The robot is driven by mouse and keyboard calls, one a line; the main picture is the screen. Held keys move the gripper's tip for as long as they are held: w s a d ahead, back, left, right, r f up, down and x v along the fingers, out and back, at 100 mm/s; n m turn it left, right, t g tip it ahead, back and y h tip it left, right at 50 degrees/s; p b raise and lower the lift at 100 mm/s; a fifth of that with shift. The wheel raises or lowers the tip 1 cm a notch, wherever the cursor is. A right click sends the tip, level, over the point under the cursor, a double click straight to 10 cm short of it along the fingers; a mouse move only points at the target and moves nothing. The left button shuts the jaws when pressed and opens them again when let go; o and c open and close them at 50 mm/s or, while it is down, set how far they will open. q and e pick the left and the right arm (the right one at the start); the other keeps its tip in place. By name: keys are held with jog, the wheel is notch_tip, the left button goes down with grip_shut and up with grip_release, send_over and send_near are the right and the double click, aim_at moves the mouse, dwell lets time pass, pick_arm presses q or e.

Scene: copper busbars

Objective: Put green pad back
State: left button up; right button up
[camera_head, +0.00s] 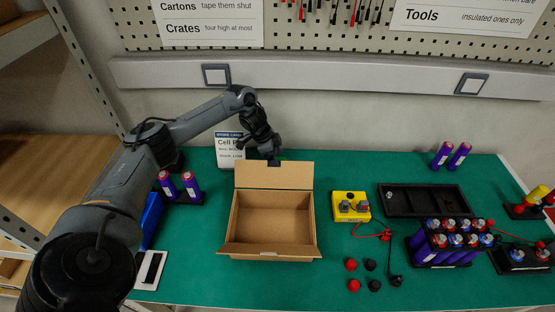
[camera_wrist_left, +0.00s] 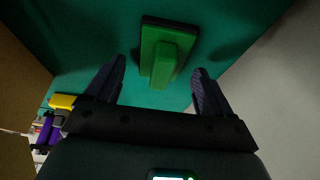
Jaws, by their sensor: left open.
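The green pad (camera_wrist_left: 163,52) lies on the teal table top, with a raised green block on its upper side. In the head view only a sliver of green (camera_head: 283,156) shows behind the box's raised flap; the rest is hidden by my gripper and the flap. My left gripper (camera_head: 273,160) reaches down behind the open cardboard box. In the left wrist view my left gripper (camera_wrist_left: 160,78) is open, one finger to each side of the pad's block, with gaps on both sides. My right gripper is in neither view.
The cardboard box (camera_head: 240,250) stands close in front, its back flap up. A white sign (camera_head: 230,142) stands just left of my gripper. A yellow box (camera_head: 350,198), a black tray (camera_head: 424,213) and a purple cell pack (camera_head: 447,255) stand to the right.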

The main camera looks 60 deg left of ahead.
pick_arm(q)
jog(key=p+v, duration=0.2)
jog(key=v, duration=0.9)
jog(key=shift+p, duration=0.3)
